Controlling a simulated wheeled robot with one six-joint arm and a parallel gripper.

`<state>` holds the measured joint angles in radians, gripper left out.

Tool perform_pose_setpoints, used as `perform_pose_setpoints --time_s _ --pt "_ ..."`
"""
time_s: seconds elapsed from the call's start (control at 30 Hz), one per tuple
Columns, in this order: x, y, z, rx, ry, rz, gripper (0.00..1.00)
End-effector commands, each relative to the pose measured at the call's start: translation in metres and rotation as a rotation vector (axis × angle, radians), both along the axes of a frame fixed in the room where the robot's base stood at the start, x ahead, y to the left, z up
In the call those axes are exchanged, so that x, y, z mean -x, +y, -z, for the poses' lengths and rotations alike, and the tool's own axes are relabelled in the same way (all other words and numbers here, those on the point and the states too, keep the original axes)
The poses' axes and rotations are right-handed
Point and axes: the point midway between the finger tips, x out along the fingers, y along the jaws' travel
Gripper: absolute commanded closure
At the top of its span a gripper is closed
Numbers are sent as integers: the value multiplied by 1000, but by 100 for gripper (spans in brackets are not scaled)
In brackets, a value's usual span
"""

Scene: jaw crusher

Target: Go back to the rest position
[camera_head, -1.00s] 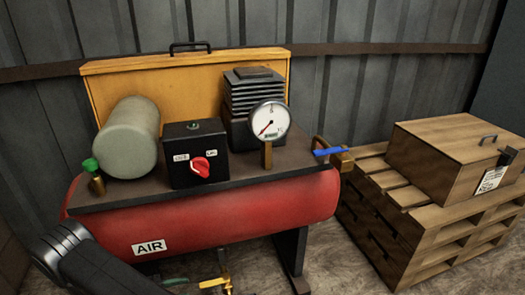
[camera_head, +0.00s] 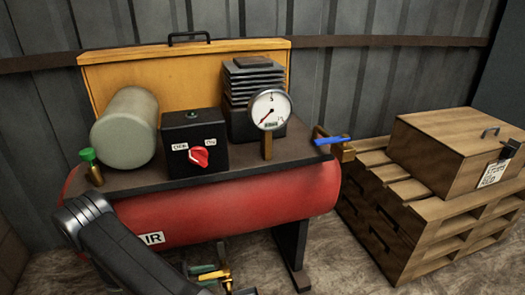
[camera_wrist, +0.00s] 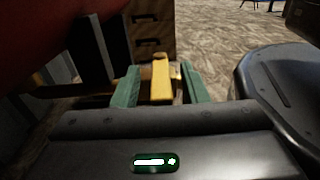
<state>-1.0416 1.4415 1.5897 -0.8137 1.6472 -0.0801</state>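My arm comes in at the lower left of the head view, in front of the red air tank (camera_head: 250,205). My gripper (camera_head: 210,276) is low at the bottom edge there, by the yellow drain valve below the tank, and is partly hidden by my arm. In the wrist view the two green fingers of my gripper (camera_wrist: 160,78) stand apart. The yellow valve handle (camera_wrist: 161,80) shows between them, with a visible gap on each side. Whether a finger touches it I cannot tell.
On the tank's top plate stand a switch box with a red knob (camera_head: 199,157), a gauge (camera_head: 270,109) and a green-capped valve (camera_head: 91,165). A blue-handled valve (camera_head: 331,140) juts out right. Pallets (camera_head: 385,225) carry a wooden box (camera_head: 450,150). A tank leg (camera_head: 291,255) stands near my gripper.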

Motion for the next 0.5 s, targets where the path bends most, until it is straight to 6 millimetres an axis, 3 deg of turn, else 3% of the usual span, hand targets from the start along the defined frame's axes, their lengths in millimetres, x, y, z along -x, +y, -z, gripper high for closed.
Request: perform_pose_setpoints --time_s 0.07,0.5 --pt "-2 -11 0 1 3 -11 60" --pt "4 -12 0 -1 0 -147 60"
